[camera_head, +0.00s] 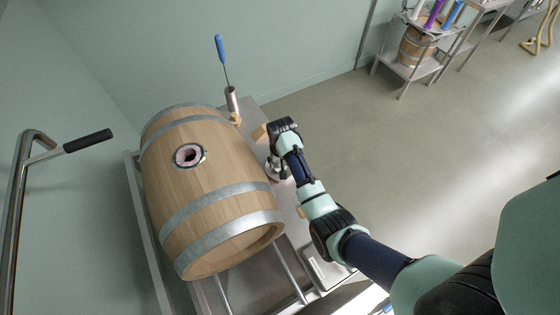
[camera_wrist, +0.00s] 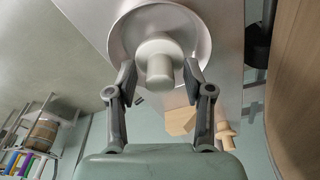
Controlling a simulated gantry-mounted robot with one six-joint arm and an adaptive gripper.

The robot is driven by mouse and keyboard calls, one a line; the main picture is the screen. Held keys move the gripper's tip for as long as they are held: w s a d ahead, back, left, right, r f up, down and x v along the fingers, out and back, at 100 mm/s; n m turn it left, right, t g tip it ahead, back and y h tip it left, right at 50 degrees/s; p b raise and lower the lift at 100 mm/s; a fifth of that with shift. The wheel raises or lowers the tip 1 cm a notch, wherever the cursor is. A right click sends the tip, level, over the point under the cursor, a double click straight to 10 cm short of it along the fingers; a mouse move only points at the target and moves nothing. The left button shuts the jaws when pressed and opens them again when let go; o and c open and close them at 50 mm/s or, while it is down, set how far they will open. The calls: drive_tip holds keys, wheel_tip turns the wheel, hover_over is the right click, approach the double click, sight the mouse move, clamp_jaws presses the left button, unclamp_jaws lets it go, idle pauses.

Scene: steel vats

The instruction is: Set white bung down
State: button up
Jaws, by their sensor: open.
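The white bung (camera_wrist: 158,58) stands in a pale round dish (camera_wrist: 199,32) on the steel bench in the wrist view. My gripper (camera_wrist: 160,75) is open, with one finger on each side of the bung. A slight gap seems to show between each fingertip and the bung. In the head view my gripper (camera_head: 272,167) is low over the bench beside the wooden barrel (camera_head: 215,185), and it mostly hides the dish and bung. The bung hole (camera_head: 189,156) on top of the barrel is open.
A steel cup (camera_head: 232,100) holding a blue-handled tool (camera_head: 221,50) stands at the bench's far end. A wooden block (camera_wrist: 182,122) and a wooden peg (camera_wrist: 225,134) are near the dish. A steel pipe with a black handle (camera_head: 88,141) rises at left.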

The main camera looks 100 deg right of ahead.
drive_tip(key=shift+r, duration=0.1)
wheel_tip(320, 180, up, 12)
drive_tip(key=a+p, duration=0.1)
drive_tip(key=p, duration=0.2)
drive_tip(key=shift+a, duration=0.35)
